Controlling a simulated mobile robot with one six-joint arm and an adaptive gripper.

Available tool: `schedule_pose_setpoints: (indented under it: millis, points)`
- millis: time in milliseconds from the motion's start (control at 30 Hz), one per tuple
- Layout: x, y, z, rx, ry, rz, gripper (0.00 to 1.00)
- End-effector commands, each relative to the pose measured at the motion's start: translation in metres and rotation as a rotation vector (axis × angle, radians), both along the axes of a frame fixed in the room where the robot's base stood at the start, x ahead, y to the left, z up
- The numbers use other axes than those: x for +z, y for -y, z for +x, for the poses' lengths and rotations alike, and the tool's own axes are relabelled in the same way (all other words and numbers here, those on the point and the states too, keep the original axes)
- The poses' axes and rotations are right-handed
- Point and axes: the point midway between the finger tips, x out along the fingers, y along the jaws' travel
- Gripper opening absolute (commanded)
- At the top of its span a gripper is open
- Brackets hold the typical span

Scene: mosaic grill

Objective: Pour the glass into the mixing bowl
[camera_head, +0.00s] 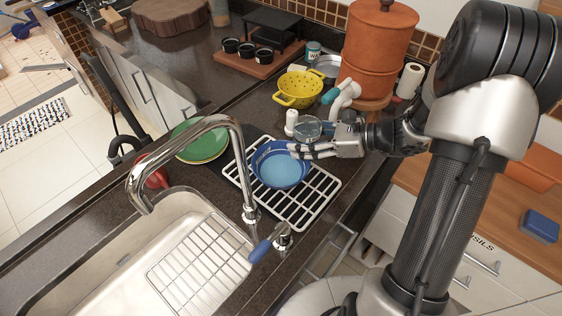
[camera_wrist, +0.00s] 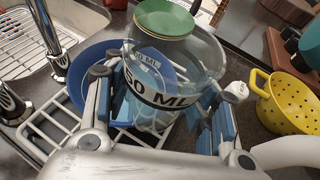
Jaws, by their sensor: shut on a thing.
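The blue mixing bowl (camera_head: 268,152) stands on a white wire rack beside the sink. In the wrist view the bowl (camera_wrist: 88,68) is partly hidden behind the glass and a finger. The clear glass (camera_wrist: 185,60) has a dark band marked "50 ML". My gripper (camera_wrist: 160,112) is shut on it, with blue pads on both sides. In the head view the glass (camera_head: 307,129) is near the bowl's right rim, beside my gripper (camera_head: 306,149). I cannot tell its exact tilt or what is in it.
A yellow colander (camera_head: 298,90) stands behind the glass. Green plates (camera_head: 203,141) are left of the bowl. The tap (camera_head: 238,150) rises between sink and rack. A tall terracotta pot (camera_head: 376,45) stands at the back right. A white rack (camera_head: 318,190) lies under the bowl.

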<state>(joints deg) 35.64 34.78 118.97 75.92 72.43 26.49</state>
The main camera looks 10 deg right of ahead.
Motion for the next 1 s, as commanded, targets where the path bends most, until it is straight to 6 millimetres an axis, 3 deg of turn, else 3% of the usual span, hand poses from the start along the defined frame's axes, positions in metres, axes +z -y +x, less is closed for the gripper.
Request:
schedule_pose_setpoints:
  millis: [267,700,1000]
  points:
    - [0.004,0.000,0.000,0.000,0.001,-0.004,0.17]
    - [0.043,0.000,0.000,0.001,0.001,-0.006,0.17]
    - [0.041,0.000,0.000,0.001,0.001,-0.006,0.17]
